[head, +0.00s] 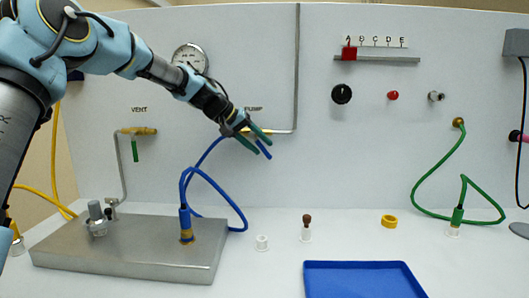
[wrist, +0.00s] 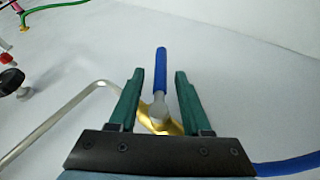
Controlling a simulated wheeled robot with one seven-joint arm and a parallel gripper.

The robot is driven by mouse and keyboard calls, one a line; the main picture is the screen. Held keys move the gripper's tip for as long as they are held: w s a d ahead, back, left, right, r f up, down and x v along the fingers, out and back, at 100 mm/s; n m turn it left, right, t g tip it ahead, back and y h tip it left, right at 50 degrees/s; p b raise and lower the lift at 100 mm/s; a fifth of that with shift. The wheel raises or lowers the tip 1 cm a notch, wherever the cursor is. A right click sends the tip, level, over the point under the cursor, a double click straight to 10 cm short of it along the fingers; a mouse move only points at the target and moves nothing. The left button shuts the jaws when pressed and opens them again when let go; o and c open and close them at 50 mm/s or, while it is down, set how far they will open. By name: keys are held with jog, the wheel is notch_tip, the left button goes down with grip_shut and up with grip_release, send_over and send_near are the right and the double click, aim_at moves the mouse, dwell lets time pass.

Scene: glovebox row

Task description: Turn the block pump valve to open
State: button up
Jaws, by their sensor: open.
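The pump valve is a brass body with a blue lever on the back panel, under a partly covered PUMP label. In the head view my gripper hides most of the body, and the blue lever (head: 265,152) shows between the fingertips, slanting down to the right. In the wrist view the lever (wrist: 160,68) stands between the two green fingers, with a gap on each side, and the brass body (wrist: 174,129) lies behind it at an angle. My gripper (head: 263,146) is open around the lever; it also shows in the wrist view (wrist: 160,73).
The vent valve (head: 138,131) with a green lever hanging down is to the left. A grey pipe (head: 297,70) runs up the panel right of the pump valve. A blue hose (head: 205,155) leads down to the metal block (head: 125,250). A blue tray (head: 362,280) lies on the bench.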

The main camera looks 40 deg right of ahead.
aim_at(255, 140)
jog(key=b+v, duration=0.1)
jog(key=v, duration=0.6)
jog(key=shift+a+r, duration=0.2)
jog(key=shift+a, duration=0.05)
